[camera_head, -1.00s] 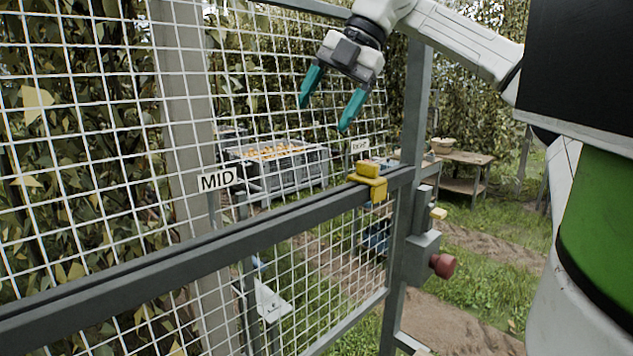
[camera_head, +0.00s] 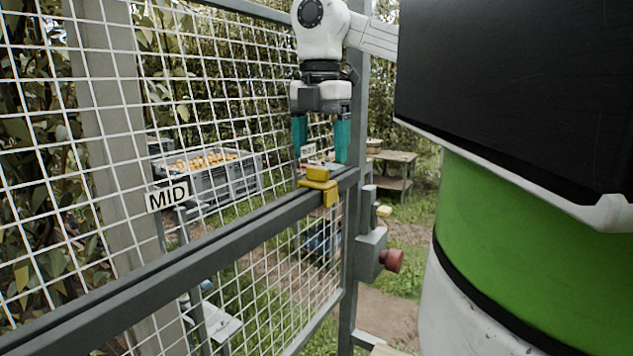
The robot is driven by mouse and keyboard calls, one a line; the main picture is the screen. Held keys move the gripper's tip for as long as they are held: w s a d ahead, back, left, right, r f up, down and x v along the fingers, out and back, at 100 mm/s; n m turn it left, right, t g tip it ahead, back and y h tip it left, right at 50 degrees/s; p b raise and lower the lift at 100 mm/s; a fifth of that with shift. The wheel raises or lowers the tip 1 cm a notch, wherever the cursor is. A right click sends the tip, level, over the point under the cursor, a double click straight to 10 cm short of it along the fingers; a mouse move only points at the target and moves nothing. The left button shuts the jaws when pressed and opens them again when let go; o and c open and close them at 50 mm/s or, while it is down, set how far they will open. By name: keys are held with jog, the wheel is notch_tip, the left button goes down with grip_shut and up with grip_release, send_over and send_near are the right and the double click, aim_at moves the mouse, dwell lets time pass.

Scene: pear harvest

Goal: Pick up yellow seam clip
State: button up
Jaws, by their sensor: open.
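The yellow seam clip (camera_head: 319,183) sits over the grey middle rail (camera_head: 215,240) of the mesh gate, near the rail's right end by the post. It has a raised block on top and a part that hangs down the near face. My gripper (camera_head: 321,152) points straight down with its two teal fingers apart and empty. The fingertips appear just above the clip, one to each side of it in the picture. I cannot tell from this view how well they line up in depth.
A grey post (camera_head: 355,240) with a latch box and a red knob (camera_head: 391,259) stands right of the clip. White wire mesh fills the gate above and below the rail. A MID sign (camera_head: 167,195), a pear crate (camera_head: 215,180) and a wooden table (camera_head: 392,170) are behind.

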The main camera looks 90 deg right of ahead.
aim_at(316, 177)
jog(key=shift+w+a+f+p, duration=0.15)
jog(key=shift+f+p, duration=0.15)
jog(key=shift+f, duration=1.55)
jog(key=shift+c, duration=0.3)
